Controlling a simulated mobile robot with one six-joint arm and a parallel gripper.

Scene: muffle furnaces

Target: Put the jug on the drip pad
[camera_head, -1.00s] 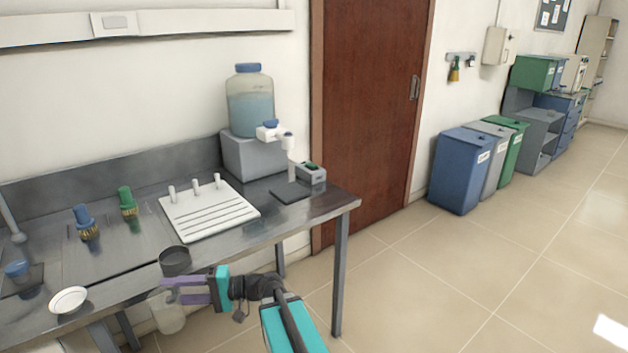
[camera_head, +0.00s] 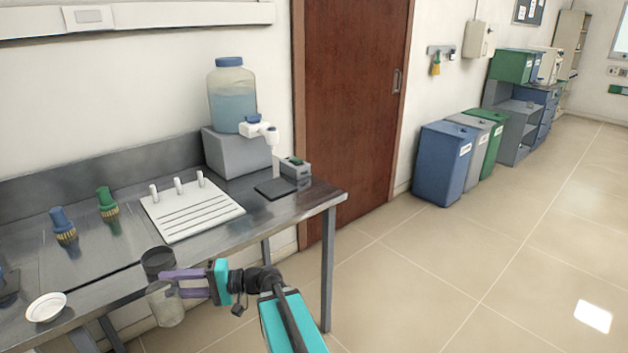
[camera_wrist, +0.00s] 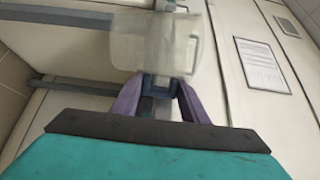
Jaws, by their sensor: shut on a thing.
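The jug (camera_head: 166,308) is a clear, empty-looking vessel at the near edge of the bench. My gripper (camera_head: 172,284) is shut on it, and the jug hangs out in front of the bench edge, below the bench top. The jug also shows in the wrist view (camera_wrist: 150,38), beyond the purple fingers (camera_wrist: 158,96); the exact grip is hard to make out. The drip pad (camera_head: 268,191), a dark flat square, lies on the bench under the spout of the dispenser. Nothing stands on it. My gripper is well to the left of and nearer than the pad.
The dispenser bottle (camera_head: 232,100) sits on a grey block (camera_head: 235,153). A white rack with pegs (camera_head: 190,212), a dark round pot (camera_head: 157,262), a white dish (camera_head: 46,307) and blue and green fittings stand on the bench. A small grey device (camera_head: 296,168) is beside the pad. Floor to the right is clear.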

